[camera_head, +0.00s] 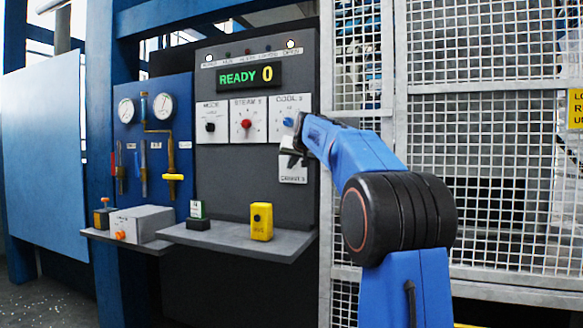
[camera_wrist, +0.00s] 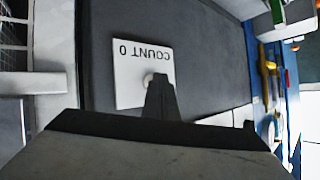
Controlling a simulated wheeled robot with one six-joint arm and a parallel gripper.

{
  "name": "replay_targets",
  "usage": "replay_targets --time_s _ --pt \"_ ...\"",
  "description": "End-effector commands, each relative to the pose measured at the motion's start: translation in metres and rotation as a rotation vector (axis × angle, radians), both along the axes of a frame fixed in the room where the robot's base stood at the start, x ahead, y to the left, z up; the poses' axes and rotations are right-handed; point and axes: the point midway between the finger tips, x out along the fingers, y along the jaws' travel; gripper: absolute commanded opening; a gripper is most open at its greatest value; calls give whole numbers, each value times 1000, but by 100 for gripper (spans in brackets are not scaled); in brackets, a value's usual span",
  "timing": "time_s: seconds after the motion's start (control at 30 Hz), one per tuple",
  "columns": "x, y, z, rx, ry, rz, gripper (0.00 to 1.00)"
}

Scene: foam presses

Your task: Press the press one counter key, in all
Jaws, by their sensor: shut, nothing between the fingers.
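The counter plate (camera_head: 293,174) is a white card low on the right of the grey panel, partly hidden by my gripper. In the wrist view the plate (camera_wrist: 128,92) reads "COUNT 0". A pale round key (camera_wrist: 150,77) shows at its edge nearest my gripper, partly covered by the fingertips. My gripper (camera_wrist: 160,84) is shut and empty, its tips in front of the key; I cannot tell whether they touch it. In the head view my gripper (camera_head: 291,153) is just above the plate.
Mode, steam and cool knobs sit above the plate; the blue cool knob (camera_head: 288,122) is close to my gripper. A yellow box (camera_head: 262,221) stands on the grey shelf (camera_head: 225,237) below. A mesh fence (camera_head: 490,130) is on the right.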

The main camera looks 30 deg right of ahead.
Motion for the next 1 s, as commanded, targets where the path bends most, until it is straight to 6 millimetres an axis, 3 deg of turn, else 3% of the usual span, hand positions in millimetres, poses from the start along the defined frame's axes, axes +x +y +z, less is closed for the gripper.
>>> replay_targets --time_s 1.0 --pt "-10 13 -1 0 0 0 0"
